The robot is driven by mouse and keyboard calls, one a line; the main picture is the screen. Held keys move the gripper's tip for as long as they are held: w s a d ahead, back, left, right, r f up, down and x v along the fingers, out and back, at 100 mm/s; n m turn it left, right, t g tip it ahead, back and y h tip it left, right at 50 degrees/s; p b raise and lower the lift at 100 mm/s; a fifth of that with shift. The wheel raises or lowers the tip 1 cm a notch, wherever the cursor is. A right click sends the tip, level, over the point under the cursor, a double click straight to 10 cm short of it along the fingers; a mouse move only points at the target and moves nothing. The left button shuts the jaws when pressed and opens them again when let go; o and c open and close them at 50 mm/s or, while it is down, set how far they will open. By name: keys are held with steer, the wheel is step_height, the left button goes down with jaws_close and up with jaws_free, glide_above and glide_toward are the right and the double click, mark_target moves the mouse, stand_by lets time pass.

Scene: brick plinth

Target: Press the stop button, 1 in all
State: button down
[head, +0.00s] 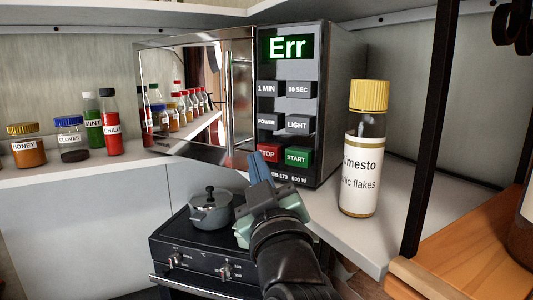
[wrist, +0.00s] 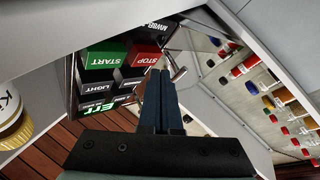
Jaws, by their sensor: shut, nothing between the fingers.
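The microwave (head: 343,100) stands on the shelf with its display (head: 290,47) reading "Err" in green. Its red stop button (head: 269,149) is at the lower left of the button panel, beside the green start button (head: 298,156). My gripper (head: 260,168) is shut and empty, with its blue fingertips just at the lower left of the stop button, partly covering it. In the wrist view, the panel appears upside down, and the stop button (wrist: 147,54) lies just beyond the fingertips (wrist: 160,75). I cannot tell whether the fingertips touch it.
A yellow-capped flakes bottle (head: 364,155) stands right of the microwave. Honey (head: 28,148), cloves (head: 72,140), mint (head: 93,122) and chili (head: 111,124) jars stand at the left. A lidded pot (head: 211,212) sits on a black stove (head: 190,248) below. A dark post (head: 432,120) rises at the right.

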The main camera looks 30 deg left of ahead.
steer(key=shift+w, duration=0.1)
stand_by(0.3)
steer(key=shift+w+b, duration=0.35)
steer(key=shift+b, duration=0.05)
steer(key=shift+w+b, duration=0.45)
steer(key=shift+w, duration=0.4)
stand_by(0.9)
steer(key=shift+s, duration=1.25)
steer(key=shift+s+p, duration=0.3)
steer(key=shift+s, duration=2.2)
